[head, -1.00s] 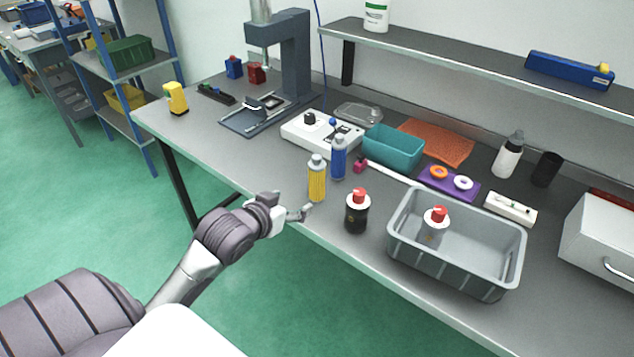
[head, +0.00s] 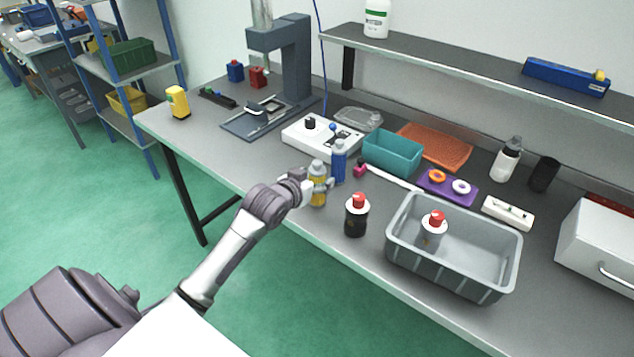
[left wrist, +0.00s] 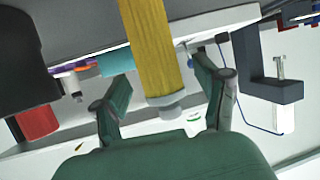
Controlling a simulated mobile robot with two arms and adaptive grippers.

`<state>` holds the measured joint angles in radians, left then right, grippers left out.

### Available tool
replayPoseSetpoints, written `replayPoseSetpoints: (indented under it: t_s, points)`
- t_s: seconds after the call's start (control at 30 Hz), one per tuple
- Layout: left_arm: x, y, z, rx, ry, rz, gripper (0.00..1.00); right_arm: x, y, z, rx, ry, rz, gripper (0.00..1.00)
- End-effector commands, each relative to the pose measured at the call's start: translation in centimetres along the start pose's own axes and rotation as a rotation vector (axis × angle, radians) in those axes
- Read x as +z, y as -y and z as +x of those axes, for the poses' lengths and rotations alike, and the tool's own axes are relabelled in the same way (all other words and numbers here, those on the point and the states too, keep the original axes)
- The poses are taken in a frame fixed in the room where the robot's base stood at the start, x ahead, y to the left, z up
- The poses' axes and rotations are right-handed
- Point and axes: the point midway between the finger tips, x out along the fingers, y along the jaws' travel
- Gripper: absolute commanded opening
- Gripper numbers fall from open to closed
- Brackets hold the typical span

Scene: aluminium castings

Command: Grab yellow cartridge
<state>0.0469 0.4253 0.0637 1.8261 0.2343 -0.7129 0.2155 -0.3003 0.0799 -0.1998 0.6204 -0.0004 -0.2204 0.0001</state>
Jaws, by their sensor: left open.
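The yellow cartridge (head: 318,195), a ribbed cylinder with a grey cap, stands upright on the workbench near its front edge. My left gripper (head: 322,187) is at the cartridge, its fingers open to either side of it. In the left wrist view the yellow cartridge (left wrist: 150,45) reaches into the space between the two open fingers of the left gripper (left wrist: 168,92). I cannot tell whether a finger touches it. My right gripper is not in view.
A blue cartridge (head: 339,163) stands close behind and right of the yellow one. A black bottle with a red cap (head: 356,216) stands to the right, beside a grey bin (head: 457,277) holding another red-capped bottle (head: 432,228). The bench's left part (head: 205,136) has free room.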

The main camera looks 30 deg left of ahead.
Motion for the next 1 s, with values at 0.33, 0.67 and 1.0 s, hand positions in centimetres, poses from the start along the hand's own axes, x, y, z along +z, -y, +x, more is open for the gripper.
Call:
replayPoseSetpoints:
  t_s: [0.33,0.67,1.0]
  points:
    - [0.0,0.0,1.9,0.000,-0.001,0.001,0.73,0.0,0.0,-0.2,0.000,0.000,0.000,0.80]
    - [0.0,0.0,1.8,0.000,0.000,0.000,0.28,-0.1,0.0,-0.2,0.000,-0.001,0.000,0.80]
    - [-0.1,0.0,1.8,0.000,-0.001,0.001,0.06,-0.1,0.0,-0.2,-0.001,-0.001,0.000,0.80]
